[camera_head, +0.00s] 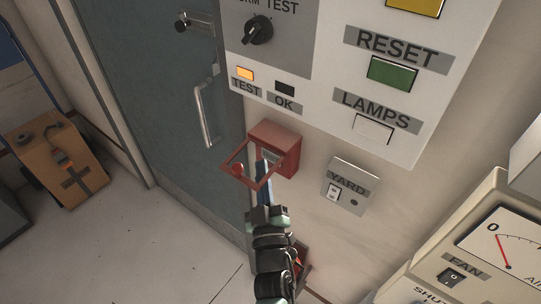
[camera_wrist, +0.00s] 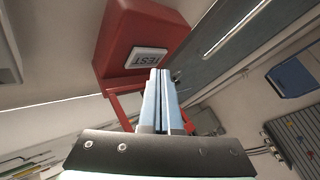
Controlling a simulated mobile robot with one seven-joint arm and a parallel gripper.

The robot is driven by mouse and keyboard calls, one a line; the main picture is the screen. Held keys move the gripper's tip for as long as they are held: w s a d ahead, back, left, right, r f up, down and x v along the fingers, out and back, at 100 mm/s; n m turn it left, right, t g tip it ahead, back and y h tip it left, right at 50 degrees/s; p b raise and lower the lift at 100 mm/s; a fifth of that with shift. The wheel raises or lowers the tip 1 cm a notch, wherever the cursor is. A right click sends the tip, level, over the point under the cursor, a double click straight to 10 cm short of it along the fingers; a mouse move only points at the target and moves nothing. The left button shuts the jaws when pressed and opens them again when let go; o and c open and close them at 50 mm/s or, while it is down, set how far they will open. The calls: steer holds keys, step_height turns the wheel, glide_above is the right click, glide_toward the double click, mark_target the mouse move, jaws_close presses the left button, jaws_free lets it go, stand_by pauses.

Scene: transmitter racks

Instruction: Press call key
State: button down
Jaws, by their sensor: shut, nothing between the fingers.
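A red wall box (camera_head: 287,146) is mounted below the white panel, with its red frame-like cover (camera_head: 236,169) swung open toward me. In the wrist view the red box (camera_wrist: 128,35) carries a pale plate marked TEST (camera_wrist: 148,61), seen upside down. My gripper (camera_head: 262,168) is shut and empty, its blue fingers pointing up at the box front, within the outline of the open cover. In the wrist view the fingertips (camera_wrist: 160,75) overlap the plate's lower edge; I cannot tell whether they touch. No part is legibly marked as a call key.
The panel above has a green RESET button (camera_head: 391,72), a LAMPS button (camera_head: 373,129) and a black knob (camera_head: 258,31). A YARD switch box (camera_head: 347,187) sits right of the red box. A door handle (camera_head: 204,115) projects at left. A fan gauge box (camera_head: 490,240) stands lower right.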

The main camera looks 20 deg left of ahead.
steer(key=shift+w, duration=0.15)
stand_by(0.5)
steer(key=shift+w+d, duration=0.15)
steer(key=shift+w, duration=0.15)
steer(key=shift+w+d, duration=0.1)
steer(key=shift+w, duration=0.2)
stand_by(0.6)
stand_by(0.3)
steer(key=shift+s+a, duration=0.25)
steer(key=shift+s, duration=0.5)
steer(key=shift+s+a+b, duration=0.2)
steer(key=shift+s+a, duration=0.1)
steer(key=shift+s, duration=0.5)
steer(key=shift+s+a+b, duration=0.2)
steer(key=shift+s+a, duration=0.05)
steer(key=shift+s, duration=0.5)
steer(key=shift+s+a+b, duration=0.2)
steer(key=shift+s+a, duration=0.1)
steer(key=shift+s, duration=0.5)
